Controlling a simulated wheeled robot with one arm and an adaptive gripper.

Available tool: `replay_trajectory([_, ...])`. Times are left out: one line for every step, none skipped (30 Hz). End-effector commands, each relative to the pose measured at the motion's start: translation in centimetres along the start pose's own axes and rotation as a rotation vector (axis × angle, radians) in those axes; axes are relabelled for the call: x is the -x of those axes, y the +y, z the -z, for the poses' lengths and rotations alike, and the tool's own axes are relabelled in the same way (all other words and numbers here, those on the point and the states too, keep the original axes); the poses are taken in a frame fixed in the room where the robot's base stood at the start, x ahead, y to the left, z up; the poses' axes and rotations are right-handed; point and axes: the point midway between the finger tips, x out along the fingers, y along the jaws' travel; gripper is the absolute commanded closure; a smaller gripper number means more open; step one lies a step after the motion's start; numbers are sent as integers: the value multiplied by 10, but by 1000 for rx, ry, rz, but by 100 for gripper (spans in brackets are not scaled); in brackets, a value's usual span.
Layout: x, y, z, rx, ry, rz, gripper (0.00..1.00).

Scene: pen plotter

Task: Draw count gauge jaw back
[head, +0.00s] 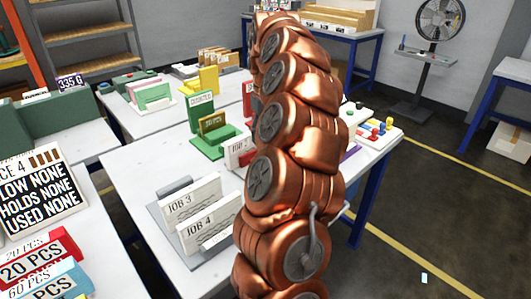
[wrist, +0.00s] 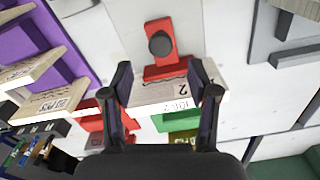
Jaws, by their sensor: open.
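In the wrist view a red piece with a round dark knob (wrist: 160,45) lies on the white table; I take it for the count gauge jaw, but cannot be sure. Its near end meets a pale block marked JOB 2 (wrist: 180,88). My gripper (wrist: 167,82) is open, with one dark finger on each side of the JOB 2 block's middle. I cannot tell whether the fingers touch it. The knob lies beyond the fingertips.
A purple holder (wrist: 75,55) with pale cards stands at left in the wrist view, a grey stand (wrist: 285,45) at right. In the head view, the JOB 3 card (head: 192,203) and a green holder (head: 205,143) stand near my arm. A fan (head: 438,22) stands at the back right.

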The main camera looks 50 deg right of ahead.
Motion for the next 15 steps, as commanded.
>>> replay_trajectory([-4,0,0,0,-1,1,40])
replay_trajectory([-7,0,0,0,-1,0,40])
replay_trajectory([-12,0,0,1,0,0,40])
replay_trajectory([-15,-1,0,2,0,0,40])
replay_trajectory([-19,-1,-1,3,-1,1,40])
replay_trajectory([-25,-1,-1,2,-3,1,40])
replay_trajectory([-29,0,-1,2,-4,2,40])
replay_trajectory([-33,0,-1,1,-3,3,40])
replay_trajectory([-38,0,-1,0,-1,3,40])
replay_trajectory([-42,0,-1,-1,0,3,40])
replay_trajectory([-46,0,-1,-1,0,2,40])
replay_trajectory([-52,0,-1,0,-3,2,40])
replay_trajectory([-56,0,-2,0,-4,2,40])
replay_trajectory([-59,1,-2,0,-4,2,40])
replay_trajectory([-62,1,-2,-1,-3,1,40])
